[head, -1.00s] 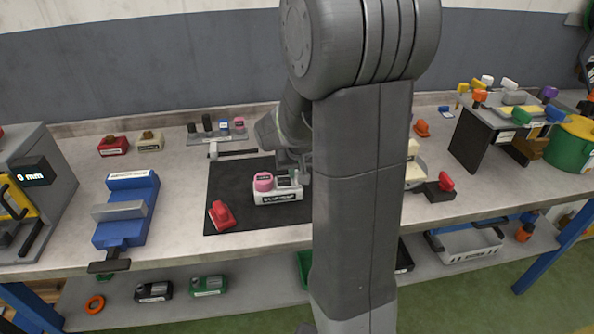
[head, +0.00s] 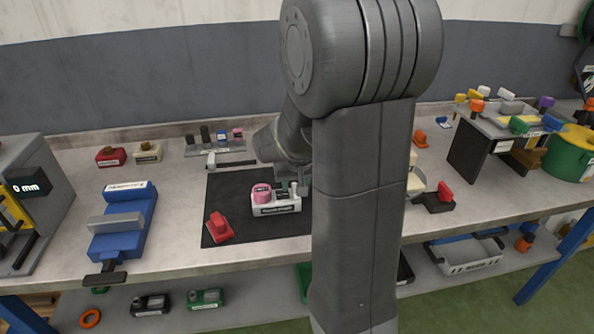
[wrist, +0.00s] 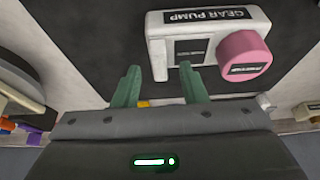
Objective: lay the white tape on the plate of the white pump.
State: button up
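The white pump (head: 278,208) stands on the black mat, with a pink cap on its left part and a label on its front. In the wrist view the pump (wrist: 216,20) is close, labelled GEAR PUMP, with the pink cap at right. A dark square plate (wrist: 191,52) is on its face. My gripper (wrist: 159,66) has two green fingers spread apart just beside the pump, with a white stub of the pump between them. I see nothing clamped. In the head view my gripper (head: 292,187) is at the pump's right end, partly hidden by my arm. I cannot pick out the white tape.
A red object (head: 218,228) lies on the black mat (head: 228,185) left of the pump. A blue vise (head: 122,222) stands further left. A small rack (head: 215,148) stands behind. A raised stand (head: 490,130) and green drum (head: 572,152) are at right. My arm hides the middle.

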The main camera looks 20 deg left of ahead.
jog(key=v, duration=1.3)
jog(key=shift+d, duration=0.1)
jog(key=x, duration=1.3)
jog(key=shift+w+f, duration=0.1)
jog(key=shift+f, duration=0.15)
jog(key=shift+a+r, duration=0.1)
jog(key=shift+a, duration=0.1)
